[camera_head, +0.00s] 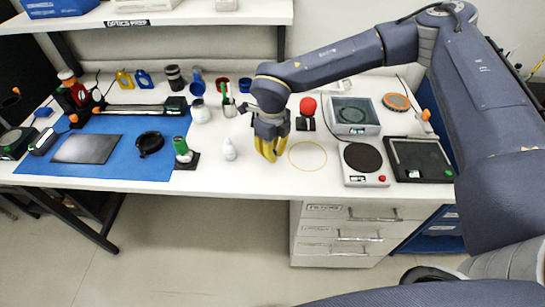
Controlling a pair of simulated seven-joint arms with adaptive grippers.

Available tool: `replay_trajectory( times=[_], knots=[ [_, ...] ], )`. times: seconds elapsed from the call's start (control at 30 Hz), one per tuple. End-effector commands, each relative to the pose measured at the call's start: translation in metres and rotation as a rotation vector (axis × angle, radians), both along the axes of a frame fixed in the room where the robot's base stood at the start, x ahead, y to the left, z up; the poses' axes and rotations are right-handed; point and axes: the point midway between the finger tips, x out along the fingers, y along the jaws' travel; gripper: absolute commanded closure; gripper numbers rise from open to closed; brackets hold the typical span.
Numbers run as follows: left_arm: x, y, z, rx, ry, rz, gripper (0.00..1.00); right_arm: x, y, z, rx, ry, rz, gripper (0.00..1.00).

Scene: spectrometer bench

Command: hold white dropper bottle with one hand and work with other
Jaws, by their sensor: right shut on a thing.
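My left gripper is not in view.
A yellow ring (307,157) marks the bench right of my gripper. A green-topped bottle (181,149) and black ring (149,143) are near the blue mat's (110,172) right side. A hotplate-like device (363,160) stands right; a pen cup (229,108) stands behind.

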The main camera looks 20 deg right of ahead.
Motion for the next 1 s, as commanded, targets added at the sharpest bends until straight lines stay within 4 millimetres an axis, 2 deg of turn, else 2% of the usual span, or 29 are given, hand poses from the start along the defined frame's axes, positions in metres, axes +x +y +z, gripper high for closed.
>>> replay_trajectory(
  times=[0.4, 0.6, 0.8, 1.0],
  knots=[
    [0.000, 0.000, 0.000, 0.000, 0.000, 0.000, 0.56, 0.001, 0.000, 0.094, 0.001, -0.004, 0.000, 1.00],
    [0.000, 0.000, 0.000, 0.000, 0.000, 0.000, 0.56, 0.001, 0.000, 0.133, 0.000, -0.002, 0.000, 1.00],
    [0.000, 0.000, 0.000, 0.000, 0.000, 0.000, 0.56, 0.000, 0.000, 0.158, -0.001, -0.001, 0.000, 1.00],
    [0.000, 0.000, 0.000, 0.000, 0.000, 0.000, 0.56, 0.000, 0.000, 0.170, -0.001, 0.001, 0.001, 1.00]
  ],
)
